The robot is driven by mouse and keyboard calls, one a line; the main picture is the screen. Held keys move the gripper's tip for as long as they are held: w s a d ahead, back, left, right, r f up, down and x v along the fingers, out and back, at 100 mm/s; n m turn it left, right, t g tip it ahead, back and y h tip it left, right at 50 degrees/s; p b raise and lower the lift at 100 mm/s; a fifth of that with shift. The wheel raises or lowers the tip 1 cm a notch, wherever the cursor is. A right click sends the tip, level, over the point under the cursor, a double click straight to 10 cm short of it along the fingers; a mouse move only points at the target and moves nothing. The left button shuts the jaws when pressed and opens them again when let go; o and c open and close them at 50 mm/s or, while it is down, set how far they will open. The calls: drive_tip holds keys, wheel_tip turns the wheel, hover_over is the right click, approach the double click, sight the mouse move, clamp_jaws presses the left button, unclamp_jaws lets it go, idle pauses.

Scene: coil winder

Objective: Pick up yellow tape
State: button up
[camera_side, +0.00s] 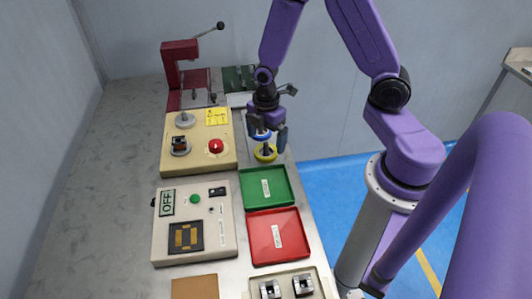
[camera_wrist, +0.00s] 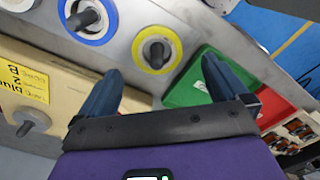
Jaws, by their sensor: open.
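The yellow tape (camera_side: 266,158) is a ring around a dark peg on the metal plate, just below my gripper in the side view. In the wrist view the yellow tape (camera_wrist: 138,52) shows a pale inner ring and lies beyond and between the fingertips. My gripper (camera_side: 267,131) is open and empty, with its fingers pointing down above the tape. In the wrist view the two fingers of my gripper (camera_wrist: 163,68) stand wide apart. I see no contact with the tape.
A blue tape (camera_wrist: 70,12) sits on a neighbouring peg. A green tray (camera_side: 279,199) and a red tray (camera_side: 254,239) lie nearer the camera. A beige box with a red button (camera_side: 216,146) stands to the left, and a switch box (camera_side: 164,244) is in front of it.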

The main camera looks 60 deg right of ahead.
sight(266, 155)
drive_tip(key=shift+w+d+f, duration=0.1)
drive_tip(key=shift+f, duration=1.1)
drive_tip(key=shift+w+d+f, duration=0.1)
drive_tip(key=shift+f, duration=1.05)
drive_tip(key=c, duration=1.1)
drive_tip(key=shift+r, duration=0.15)
